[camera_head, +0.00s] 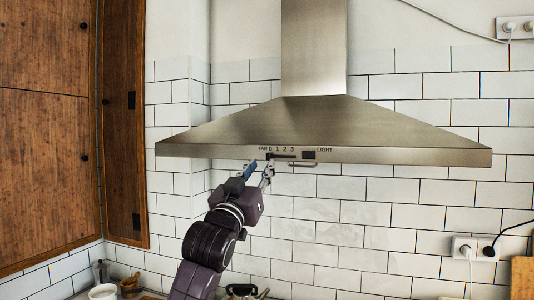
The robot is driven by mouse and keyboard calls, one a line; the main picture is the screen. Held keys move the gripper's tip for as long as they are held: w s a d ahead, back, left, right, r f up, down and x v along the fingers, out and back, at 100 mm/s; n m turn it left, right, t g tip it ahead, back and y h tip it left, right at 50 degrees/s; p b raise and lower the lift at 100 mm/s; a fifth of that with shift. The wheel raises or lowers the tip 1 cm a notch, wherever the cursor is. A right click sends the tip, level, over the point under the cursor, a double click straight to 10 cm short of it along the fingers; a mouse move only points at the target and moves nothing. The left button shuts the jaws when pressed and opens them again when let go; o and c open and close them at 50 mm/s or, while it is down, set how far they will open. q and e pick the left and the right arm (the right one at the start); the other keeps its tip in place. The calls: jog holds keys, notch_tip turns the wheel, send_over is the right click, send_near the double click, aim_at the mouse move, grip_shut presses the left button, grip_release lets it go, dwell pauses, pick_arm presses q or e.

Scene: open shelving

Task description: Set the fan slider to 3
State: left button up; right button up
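A brushed-steel range hood (300,125) hangs on the tiled wall. Its front lip carries a fan control strip marked FAN 0 1 2 3. A small dark fan slider knob (269,156) shows near the 0 mark, at the left end of the slot; it is partly hidden by my finger. My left gripper (260,167) reaches up from below to the lip. Its two fingertips stand apart, one blue-tinted at left and one grey at the knob. Whether it touches the knob I cannot tell. My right gripper is not in view.
A dark light switch (309,155) sits right of the slider, beside the LIGHT label. A wooden cabinet (125,120) stands at left. Wall sockets (474,248) with plugs are at lower right. Jars and utensils stand on the counter at lower left. Space under the hood at right is clear.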

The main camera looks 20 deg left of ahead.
aim_at(268, 158)
pick_arm(q)
jog(key=p+x, duration=0.2)
jog(key=x, duration=0.2)
jog(key=shift+w+d+r, duration=0.1)
jog(key=shift+w+r, duration=0.05)
jog(key=shift+w, duration=0.1)
grip_shut()
